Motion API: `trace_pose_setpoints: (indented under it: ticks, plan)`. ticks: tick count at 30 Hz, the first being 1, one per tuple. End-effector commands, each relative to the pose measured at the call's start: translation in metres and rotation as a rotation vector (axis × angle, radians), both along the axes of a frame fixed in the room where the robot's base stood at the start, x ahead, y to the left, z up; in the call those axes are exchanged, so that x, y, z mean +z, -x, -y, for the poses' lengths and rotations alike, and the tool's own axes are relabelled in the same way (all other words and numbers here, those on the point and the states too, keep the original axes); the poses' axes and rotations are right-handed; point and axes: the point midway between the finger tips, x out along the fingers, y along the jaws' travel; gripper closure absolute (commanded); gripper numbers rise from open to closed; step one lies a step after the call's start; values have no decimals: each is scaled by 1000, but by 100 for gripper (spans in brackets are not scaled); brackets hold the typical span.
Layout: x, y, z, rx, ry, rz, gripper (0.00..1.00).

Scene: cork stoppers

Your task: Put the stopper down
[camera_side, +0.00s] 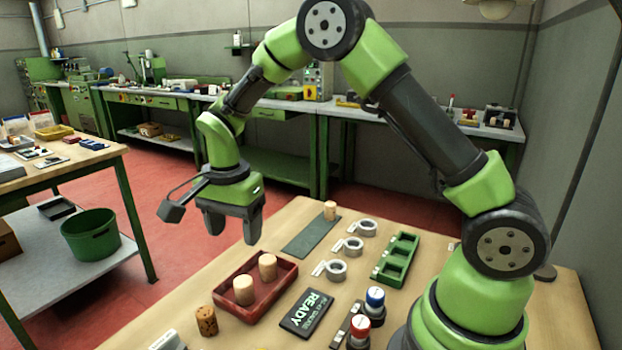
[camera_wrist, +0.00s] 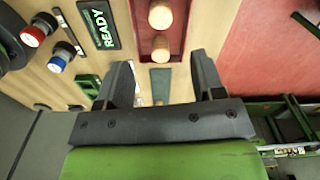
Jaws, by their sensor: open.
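My gripper (camera_side: 234,228) hangs above and behind the red tray with its two fingers apart and nothing between them. It also shows open in the wrist view (camera_wrist: 160,62). Two pale cork stoppers, one nearer (camera_side: 244,290) and one farther (camera_side: 268,267), stand upright in the red tray (camera_side: 226,290). Another pale stopper (camera_side: 330,210) stands at the far end of the dark green mat (camera_side: 309,238). A darker, speckled cork (camera_side: 206,320) stands on the table in front of the tray. The wrist view shows the tray's two stoppers (camera_wrist: 161,47) beyond the fingers.
A black READY sign (camera_side: 306,314) lies right of the tray. Grey rings (camera_side: 336,270) lie beside the mat, and a green slotted holder (camera_side: 397,260) is farther right. Red-topped (camera_side: 360,328) and blue-topped (camera_side: 375,299) knobs stand near my base.

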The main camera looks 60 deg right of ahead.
Motion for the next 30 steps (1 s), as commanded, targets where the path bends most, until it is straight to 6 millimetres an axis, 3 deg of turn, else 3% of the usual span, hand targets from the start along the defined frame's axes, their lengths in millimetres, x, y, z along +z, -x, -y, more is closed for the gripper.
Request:
trace_pose_setpoints:
  ticks: [5,9,15,22,30]
  plan:
    - [54,19,1,141,-26,95,38]
    - [106,56,0,333,-36,214,38]
    - [153,121,-1,614,-1,394,38]
    - [167,185,-4,888,93,566,38]
    - [163,210,-6,1008,152,634,38]
